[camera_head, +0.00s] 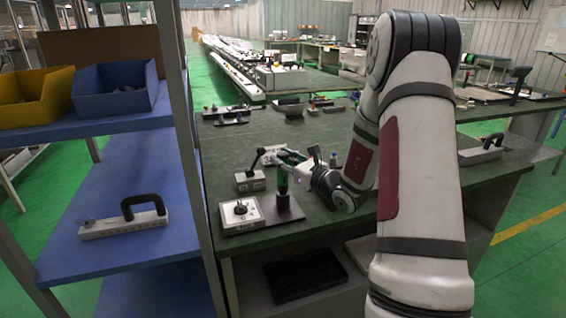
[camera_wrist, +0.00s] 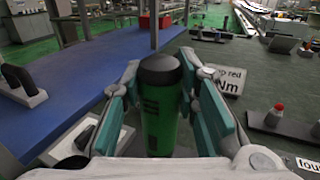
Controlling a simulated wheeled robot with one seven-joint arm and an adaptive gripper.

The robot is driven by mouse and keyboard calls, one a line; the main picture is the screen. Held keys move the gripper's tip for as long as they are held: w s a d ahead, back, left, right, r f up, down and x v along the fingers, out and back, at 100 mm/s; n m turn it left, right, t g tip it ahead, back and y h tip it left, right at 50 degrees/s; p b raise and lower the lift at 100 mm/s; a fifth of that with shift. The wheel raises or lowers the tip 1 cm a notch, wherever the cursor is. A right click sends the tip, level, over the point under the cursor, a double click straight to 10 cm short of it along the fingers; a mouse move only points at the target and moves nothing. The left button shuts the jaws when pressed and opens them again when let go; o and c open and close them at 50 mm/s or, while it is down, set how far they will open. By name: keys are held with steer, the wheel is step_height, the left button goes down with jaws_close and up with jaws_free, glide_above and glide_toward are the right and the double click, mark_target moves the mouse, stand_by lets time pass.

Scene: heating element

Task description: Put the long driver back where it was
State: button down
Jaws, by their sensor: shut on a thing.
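My gripper (camera_wrist: 163,110) is shut on the long driver, with a finger on each side of its thick green handle (camera_wrist: 160,122) and the black cap on top. The handle looks upright in the wrist view. In the head view the green driver (camera_head: 283,180) shows at my gripper's end, over the left part of the dark green workbench (camera_head: 330,220). A black block-like stand (camera_head: 288,208) is directly below it. I cannot tell whether the driver's lower end is in the stand or above it.
A white box with a dark knob (camera_head: 240,212) sits left of the stand, and a grey box with a lever (camera_head: 250,181) just behind. A shelf post (camera_head: 190,130) rises close at the left. A blue shelf (camera_head: 130,215) holds a black-handled device (camera_head: 125,223).

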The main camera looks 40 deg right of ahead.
steer(key=shift+f, duration=0.2)
steer(key=shift+f, duration=0.1)
steer(key=shift+f, duration=0.1)
steer(key=c, duration=1.2)
jaws_free()
steer(key=shift+c, duration=0.2)
